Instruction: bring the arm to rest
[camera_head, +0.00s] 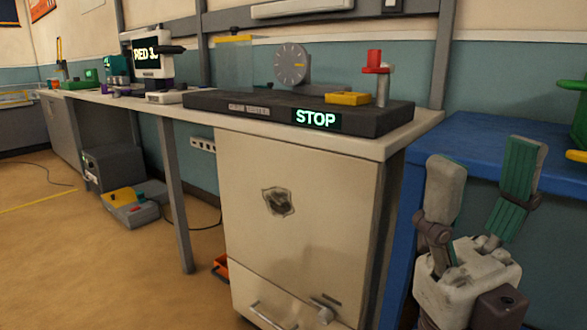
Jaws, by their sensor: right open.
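My right gripper (484,178) is at the lower right in the head view, pointing up. Its two fingers, with green inner pads, stand wide apart, and nothing is between them. It is in front of the blue table (470,130) and to the right of the beige cabinet (290,210). The arm behind the gripper is mostly below the picture edge. My left gripper does not show.
A dark board (240,106) with a lit STOP sign (316,118), a dial (292,64) and a yellow block (347,99) lies on the bench. A grey and yellow box (130,208) stands on the floor. The floor at left is mostly clear.

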